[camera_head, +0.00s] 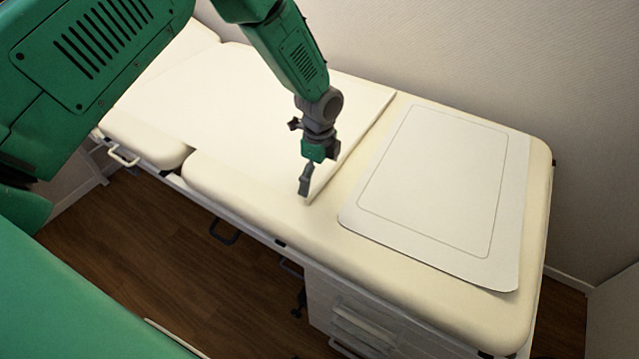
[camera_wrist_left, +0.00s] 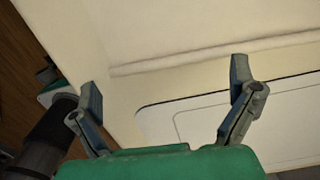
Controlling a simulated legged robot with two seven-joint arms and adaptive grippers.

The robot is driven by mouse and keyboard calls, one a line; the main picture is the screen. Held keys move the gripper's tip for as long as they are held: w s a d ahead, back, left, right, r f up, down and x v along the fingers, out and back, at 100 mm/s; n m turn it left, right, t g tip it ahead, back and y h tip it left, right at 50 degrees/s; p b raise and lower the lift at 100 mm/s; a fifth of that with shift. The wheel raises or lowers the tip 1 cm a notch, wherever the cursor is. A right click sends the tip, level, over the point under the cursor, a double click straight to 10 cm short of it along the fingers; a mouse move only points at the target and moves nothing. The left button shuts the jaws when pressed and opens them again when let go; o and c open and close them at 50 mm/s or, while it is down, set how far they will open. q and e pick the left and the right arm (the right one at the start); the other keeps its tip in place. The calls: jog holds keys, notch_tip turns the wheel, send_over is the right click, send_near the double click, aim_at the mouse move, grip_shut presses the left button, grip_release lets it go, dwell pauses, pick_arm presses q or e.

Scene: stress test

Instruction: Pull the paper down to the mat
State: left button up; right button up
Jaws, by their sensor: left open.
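The white paper (camera_head: 225,95) covers the left and middle part of a cream padded examination table. Its near edge, a raised strip, runs across the table. The light mat (camera_head: 440,190), with rounded corners and a thin outline, lies flat at the table's right end. A bare cream strip separates paper and mat. My left gripper (camera_head: 307,180) is open and empty, by the front end of the paper's edge. In the left wrist view the gripper (camera_wrist_left: 166,88) has its fingers spread, with the paper's edge (camera_wrist_left: 210,60) beyond and part of the mat (camera_wrist_left: 200,125) below. Contact cannot be told.
The cream table (camera_head: 440,295) has handles along its front side and white drawers (camera_head: 365,325) underneath. A pale wall (camera_head: 450,50) runs along its back. The wooden floor (camera_head: 190,260) in front is open. The mat is clear of objects.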

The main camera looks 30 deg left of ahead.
aim_at(319, 183)
pick_arm(q)
jog(key=shift+f, duration=1.65)
jog(key=c, duration=1.4)
jog(key=d, duration=0.5)
jog(key=shift+s+d+r, duration=0.1)
jog(key=shift+s+d, duration=0.05)
jog(key=shift+d, duration=0.05)
jog(key=o, duration=1.3)
jog(key=shift+o, duration=0.5)
jog(key=shift+a, duration=0.1)
notch_tip(319, 183, up, 12)
